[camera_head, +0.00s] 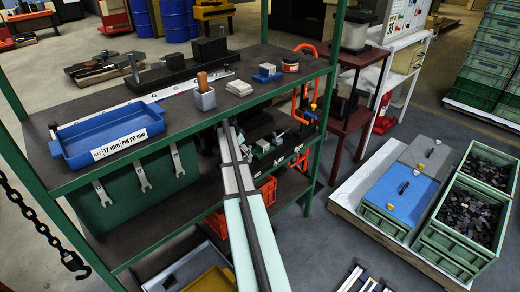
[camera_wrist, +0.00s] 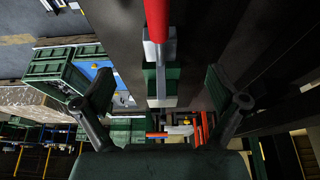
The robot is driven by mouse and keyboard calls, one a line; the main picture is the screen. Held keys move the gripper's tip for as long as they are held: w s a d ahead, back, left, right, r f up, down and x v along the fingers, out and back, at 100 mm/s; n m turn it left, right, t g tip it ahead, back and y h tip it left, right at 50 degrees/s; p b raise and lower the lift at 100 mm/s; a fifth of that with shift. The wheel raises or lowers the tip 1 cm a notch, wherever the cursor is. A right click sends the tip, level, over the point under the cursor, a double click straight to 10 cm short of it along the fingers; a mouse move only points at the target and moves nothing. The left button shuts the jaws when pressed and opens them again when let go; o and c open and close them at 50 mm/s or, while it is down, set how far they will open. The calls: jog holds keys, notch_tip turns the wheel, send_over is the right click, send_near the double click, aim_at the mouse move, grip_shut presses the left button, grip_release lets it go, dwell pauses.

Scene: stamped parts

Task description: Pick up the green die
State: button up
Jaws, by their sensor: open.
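In the wrist view a dark green block (camera_wrist: 150,77), which looks like the green die, shows ahead between my fingers. It has a grey block against it on the upper side and a pale block on the lower side. My gripper (camera_wrist: 160,90) is open, one finger to the left and one to the right of the block with gaps on both sides. I cannot tell how far beyond the fingertips the block is. In the head view small green and pale blocks (camera_head: 262,146) show on the lower shelf beside my arm, and my fingertips cannot be made out there.
A red-handled item (camera_wrist: 157,18) is close to the grey block.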

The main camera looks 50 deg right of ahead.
aim_at(263, 143)
jog(key=d+p, duration=0.1)
jog(key=d, duration=0.2)
jog(key=s+d+p, duration=0.1)
jog(key=d, duration=0.3)
jog(key=d+p, duration=0.1)
jog(key=d, duration=0.3)
jog(key=shift+s+d, duration=0.1)
jog(key=shift+s, duration=0.2)
jog(key=p+x, duration=0.2)
jog(key=x, duration=0.3)
jog(key=shift+s+d, duration=0.1)
jog(key=shift+d, duration=0.05)
grip_shut()
